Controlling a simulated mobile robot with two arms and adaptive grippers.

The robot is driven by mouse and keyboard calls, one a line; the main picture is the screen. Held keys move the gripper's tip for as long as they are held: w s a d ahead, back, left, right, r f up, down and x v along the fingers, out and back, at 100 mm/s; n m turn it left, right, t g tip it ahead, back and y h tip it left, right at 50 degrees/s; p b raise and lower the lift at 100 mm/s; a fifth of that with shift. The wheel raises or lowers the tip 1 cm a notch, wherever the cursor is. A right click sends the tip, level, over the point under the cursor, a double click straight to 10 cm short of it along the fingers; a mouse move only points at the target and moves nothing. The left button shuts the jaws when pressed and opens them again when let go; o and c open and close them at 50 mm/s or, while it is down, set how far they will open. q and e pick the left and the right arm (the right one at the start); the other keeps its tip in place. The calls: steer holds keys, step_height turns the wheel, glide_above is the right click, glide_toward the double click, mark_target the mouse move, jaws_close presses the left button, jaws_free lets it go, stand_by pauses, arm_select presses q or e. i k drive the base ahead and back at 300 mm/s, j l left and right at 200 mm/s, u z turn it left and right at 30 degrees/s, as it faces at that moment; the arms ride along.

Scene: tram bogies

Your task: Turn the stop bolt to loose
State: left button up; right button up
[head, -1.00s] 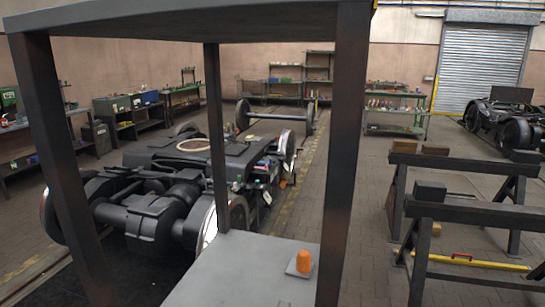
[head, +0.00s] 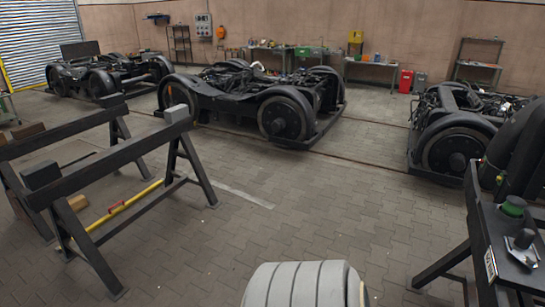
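No stop bolt can be made out for certain in the head view. At the right edge stands a dark stand (head: 484,232) with a small white label on its side. Neither of my grippers is in view.
Several tram bogies stand along the back, one in the middle (head: 265,100) and one at the right (head: 455,140). Black trestles (head: 95,165) with a yellow bar (head: 125,205) fill the left. A grey ribbed cylinder (head: 305,285) is at the bottom. The paved floor between is clear.

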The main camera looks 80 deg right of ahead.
mark_target(530, 262)
steer(key=z, duration=4.35)
steer(key=j+z, duration=0.1)
steer(key=z, duration=0.35)
steer(key=i+j+z, duration=0.1)
steer(key=z, duration=0.4)
steer(key=j+z, duration=0.1)
steer(key=z, duration=0.35)
